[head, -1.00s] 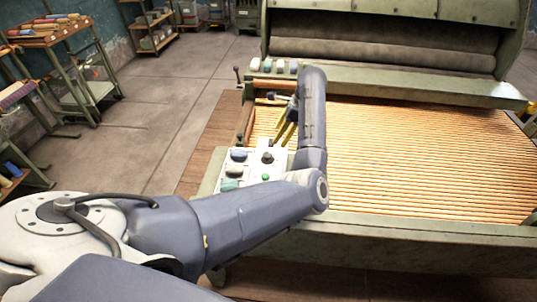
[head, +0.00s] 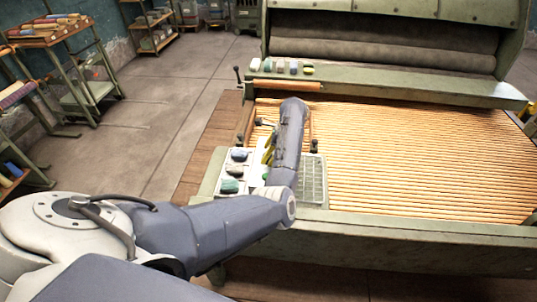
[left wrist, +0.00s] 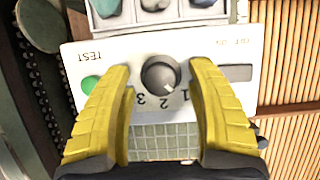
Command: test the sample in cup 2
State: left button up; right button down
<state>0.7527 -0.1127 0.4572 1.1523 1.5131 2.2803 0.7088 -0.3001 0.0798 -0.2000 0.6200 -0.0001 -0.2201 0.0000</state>
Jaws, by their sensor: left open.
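A white test panel (left wrist: 215,105) fills the middle of the left wrist view, its lettering upside down. It carries a dark round knob (left wrist: 160,75) with the digits 1, 2 and 3 beside it. The knob's pale mark seems to point towards 1. A green button (left wrist: 91,80) sits by the word TEST. My open left gripper (left wrist: 160,80) has one yellow finger on each side of the knob, with gaps visible; contact cannot be told.
A pale grid (head: 313,185) lies right of the panel. A wide bed of orange slats (head: 430,160) extends to the right. A dark grey rectangle (left wrist: 235,73) is set into the panel.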

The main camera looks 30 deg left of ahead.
pick_arm(q)
grip_shut()
dwell(0.5)
jog(key=shift+m, duration=0.3)
jog(key=m+t, duration=0.1)
jog(key=m, duration=0.2)
jog(key=shift+s+m+t, duration=0.15)
jog(key=shift+m+t, duration=0.15)
jog(key=shift+a+m+t, duration=0.15)
jog(key=shift+m+t, duration=0.75)
jog(key=shift+m, duration=1.3)
